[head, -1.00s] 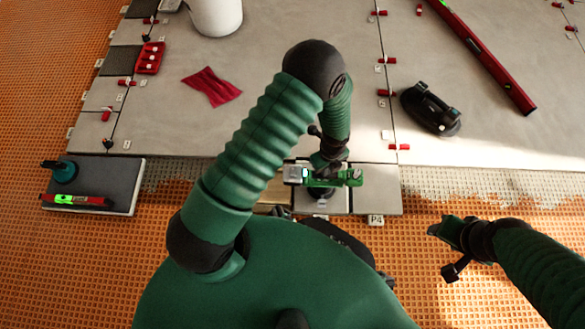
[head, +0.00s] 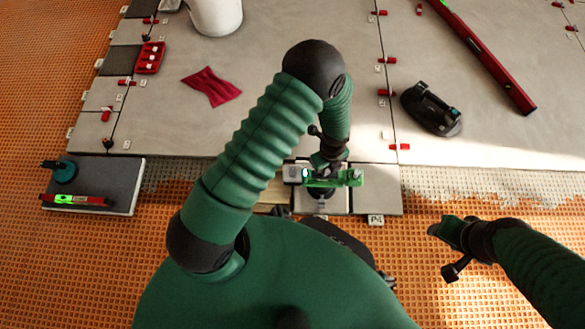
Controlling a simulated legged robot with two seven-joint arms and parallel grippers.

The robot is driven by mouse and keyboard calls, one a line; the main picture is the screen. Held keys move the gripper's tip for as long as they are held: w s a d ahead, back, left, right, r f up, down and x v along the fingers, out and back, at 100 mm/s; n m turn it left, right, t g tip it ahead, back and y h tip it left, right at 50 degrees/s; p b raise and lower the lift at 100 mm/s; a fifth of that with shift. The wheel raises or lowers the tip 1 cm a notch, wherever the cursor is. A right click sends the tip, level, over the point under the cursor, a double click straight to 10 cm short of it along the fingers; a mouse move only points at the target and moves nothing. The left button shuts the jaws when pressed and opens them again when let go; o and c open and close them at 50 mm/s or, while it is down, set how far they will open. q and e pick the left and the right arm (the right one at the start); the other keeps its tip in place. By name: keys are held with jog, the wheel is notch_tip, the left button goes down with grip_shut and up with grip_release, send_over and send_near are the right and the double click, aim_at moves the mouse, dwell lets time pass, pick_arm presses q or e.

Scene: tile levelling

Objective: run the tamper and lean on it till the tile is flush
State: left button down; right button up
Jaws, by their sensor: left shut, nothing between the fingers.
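My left gripper (head: 321,188) is shut with nothing between its fingers. It points down over a small grey tile (head: 335,203) at the front edge of the laid floor, between two neighbouring tiles. A small grey block with a pale light (head: 293,172) shows at the left end of the green gripper body; I cannot tell whether it is the tamper. The gripper hides its contact with the tile, and I cannot tell whether the tile is flush. My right gripper (head: 440,230) hangs over the orange mat, apart from the tiles; its opening is unclear.
A black handled tool (head: 432,108) and a long red level (head: 487,60) lie on the large tiles. A red cloth (head: 211,86), a red tray (head: 150,58) and a white bucket (head: 216,15) lie behind. A dark slab (head: 120,180) at left carries a small red level (head: 75,200).

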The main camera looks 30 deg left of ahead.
pick_arm(q)
jog(key=shift+s+f+p, duration=0.1)
jog(key=shift+f+p, duration=0.1)
jog(key=shift+p, duration=0.3)
dwell(3.0)
dwell(0.5)
notch_tip(320, 180, up, 7)
jog(key=p, duration=0.7)
jog(key=shift+r, duration=0.1)
